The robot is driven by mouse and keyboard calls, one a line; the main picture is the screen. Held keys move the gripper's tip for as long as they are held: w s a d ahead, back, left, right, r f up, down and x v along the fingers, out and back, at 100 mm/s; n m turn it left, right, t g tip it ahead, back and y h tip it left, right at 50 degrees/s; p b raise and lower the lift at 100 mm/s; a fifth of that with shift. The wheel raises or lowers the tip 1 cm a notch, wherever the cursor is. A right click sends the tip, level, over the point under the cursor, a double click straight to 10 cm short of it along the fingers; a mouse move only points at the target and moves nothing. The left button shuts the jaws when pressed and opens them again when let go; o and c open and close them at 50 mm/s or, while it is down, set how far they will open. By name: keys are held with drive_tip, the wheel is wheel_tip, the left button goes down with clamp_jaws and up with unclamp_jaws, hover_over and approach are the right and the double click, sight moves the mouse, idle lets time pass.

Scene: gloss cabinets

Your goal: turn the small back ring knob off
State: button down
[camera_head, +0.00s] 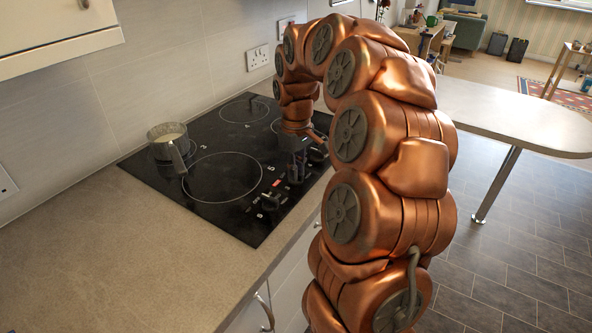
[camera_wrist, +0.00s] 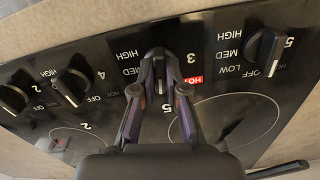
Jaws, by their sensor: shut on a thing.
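The black glass hob (camera_head: 150,185) lies in the worktop, with a row of dark knobs along its right edge. My gripper (camera_head: 297,168) is over the middle of that row, pointing down. In the wrist view my gripper (camera_wrist: 158,75) is shut on a hob knob (camera_wrist: 157,53), one finger on each side. MED and HIGH print shows left of this knob, and a red HOT label to its lower right.
Other knobs stand close on both sides, one at the right (camera_wrist: 265,50) and one at the left (camera_wrist: 72,86) in the wrist view. A saucepan (camera_head: 167,131) with pale contents stands at the hob's left, handle towards the front. The worktop (camera_head: 120,245) in front is clear.

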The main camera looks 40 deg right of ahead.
drive_tip(key=shift+n, duration=1)
drive_tip(key=c, duration=1.2)
unclamp_jaws()
drive_tip(key=shift+r, duration=0.1)
wheel_tip(320, 180, up, 12)
